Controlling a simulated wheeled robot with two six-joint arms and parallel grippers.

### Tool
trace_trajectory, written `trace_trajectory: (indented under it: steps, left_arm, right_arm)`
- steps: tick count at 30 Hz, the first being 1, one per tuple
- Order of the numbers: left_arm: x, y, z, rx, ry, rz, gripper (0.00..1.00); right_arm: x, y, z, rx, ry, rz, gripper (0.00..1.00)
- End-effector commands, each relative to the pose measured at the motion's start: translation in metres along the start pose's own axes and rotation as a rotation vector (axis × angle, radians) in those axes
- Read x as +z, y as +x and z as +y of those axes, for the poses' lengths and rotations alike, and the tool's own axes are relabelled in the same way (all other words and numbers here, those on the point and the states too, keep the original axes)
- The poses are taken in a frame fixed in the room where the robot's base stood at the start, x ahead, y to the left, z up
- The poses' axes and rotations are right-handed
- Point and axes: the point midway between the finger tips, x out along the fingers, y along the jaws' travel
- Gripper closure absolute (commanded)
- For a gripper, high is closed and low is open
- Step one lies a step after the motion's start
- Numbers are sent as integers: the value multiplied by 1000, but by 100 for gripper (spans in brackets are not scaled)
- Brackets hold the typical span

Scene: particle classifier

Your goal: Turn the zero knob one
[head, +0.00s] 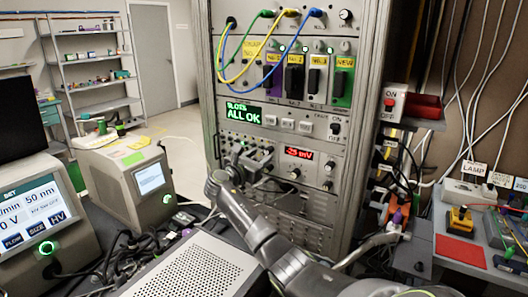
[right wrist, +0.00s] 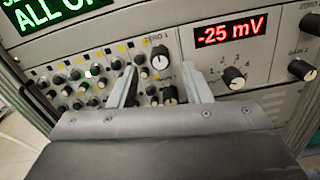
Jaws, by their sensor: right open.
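The zero knob one (right wrist: 160,58), a small dark knob with a pale cap, sits under the label "ZERO 1" on the grey panel in the right wrist view. My right gripper (right wrist: 160,74) is open in front of the panel, one finger on each side of this knob and of a larger black knob (right wrist: 163,92) below it. I cannot tell whether either finger touches a knob. In the head view my right gripper (head: 255,158) covers this part of the panel. A red display (right wrist: 231,31) to the right reads -25 mV. My left gripper is not in view.
Several small knobs (right wrist: 88,87) crowd the panel left of the fingers. A larger knob (right wrist: 235,77) sits under the red display. A green display (head: 244,113) reads ALL OK. Looped cables (head: 262,40) hang across the rack's upper part.

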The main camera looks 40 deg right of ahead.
Motion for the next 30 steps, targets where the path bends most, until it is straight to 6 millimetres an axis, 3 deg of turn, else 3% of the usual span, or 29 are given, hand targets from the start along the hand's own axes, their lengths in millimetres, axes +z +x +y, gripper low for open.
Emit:
trace_trajectory:
  steps: [7, 19, 30]
  left_arm:
    - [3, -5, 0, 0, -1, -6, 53]
    - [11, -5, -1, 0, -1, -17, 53]
    - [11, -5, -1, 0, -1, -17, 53]
  right_arm:
    - [0, 29, 0, -1, 0, 0, 56]
    - [0, 35, 0, 0, 1, 1, 56]
    - [0, 35, 0, 0, 1, 1, 100]
